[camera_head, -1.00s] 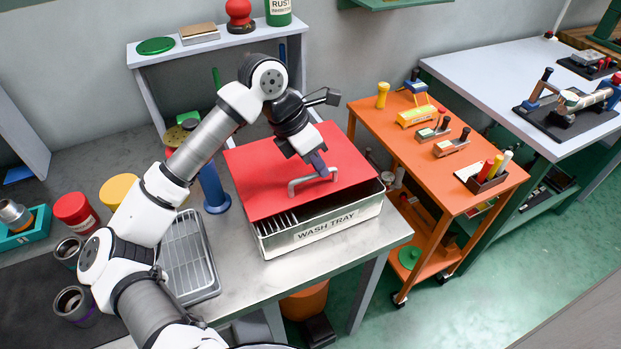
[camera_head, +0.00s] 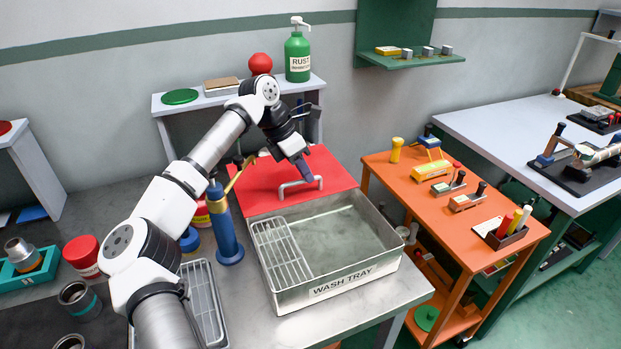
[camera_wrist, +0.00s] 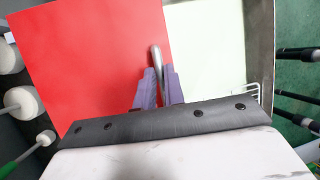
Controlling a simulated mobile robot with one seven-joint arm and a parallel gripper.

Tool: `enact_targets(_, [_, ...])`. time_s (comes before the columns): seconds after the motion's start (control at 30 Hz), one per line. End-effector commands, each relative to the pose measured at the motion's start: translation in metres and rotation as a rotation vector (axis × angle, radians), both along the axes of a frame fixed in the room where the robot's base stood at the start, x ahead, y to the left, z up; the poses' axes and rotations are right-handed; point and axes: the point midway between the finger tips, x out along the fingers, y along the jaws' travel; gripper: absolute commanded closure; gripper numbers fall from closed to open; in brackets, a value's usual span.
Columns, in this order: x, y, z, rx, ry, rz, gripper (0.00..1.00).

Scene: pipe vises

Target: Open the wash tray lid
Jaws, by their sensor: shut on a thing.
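The wash tray (camera_head: 328,287) is a metal box with a front label, standing on the metal bench. Its red lid (camera_head: 262,190) lies behind the tray opening, and most of the inside is uncovered. A wire rack (camera_head: 282,252) shows in the left part of the tray. My gripper (camera_head: 303,178) is shut on the lid's grey bar handle (camera_head: 284,190). In the wrist view the purple fingers of my gripper (camera_wrist: 157,84) close around the handle (camera_wrist: 156,56), with the red lid (camera_wrist: 85,65) on the left and the pale tray interior (camera_wrist: 207,50) on the right.
A blue bottle (camera_head: 226,235) stands close to the left of the tray. A grey shelf (camera_head: 180,104) with a green rust bottle (camera_head: 298,55) stands behind the lid. An orange cart (camera_head: 415,185) is to the right. Bare bench lies in front right of the tray.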

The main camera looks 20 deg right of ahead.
Motion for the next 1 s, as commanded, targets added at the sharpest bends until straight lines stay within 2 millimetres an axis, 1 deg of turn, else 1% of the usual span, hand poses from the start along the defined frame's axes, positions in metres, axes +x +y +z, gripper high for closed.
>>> enact_targets(0.13, [0.0056, -0.0002, 0.0009, 0.000, 0.000, -0.001, 1.00])
enact_targets(0.47, [0.0062, 0.0000, 0.0006, 0.000, -0.001, -0.002, 1.00])
enact_targets(0.5, [0.0061, -0.0001, 0.0005, 0.000, -0.001, -0.002, 0.88])
enact_targets(0.67, [0.0061, 0.0000, 0.0003, 0.000, 0.000, -0.001, 0.68])
enact_targets(1.0, [0.0070, 0.0015, 0.0026, 0.001, -0.001, 0.000, 0.68])
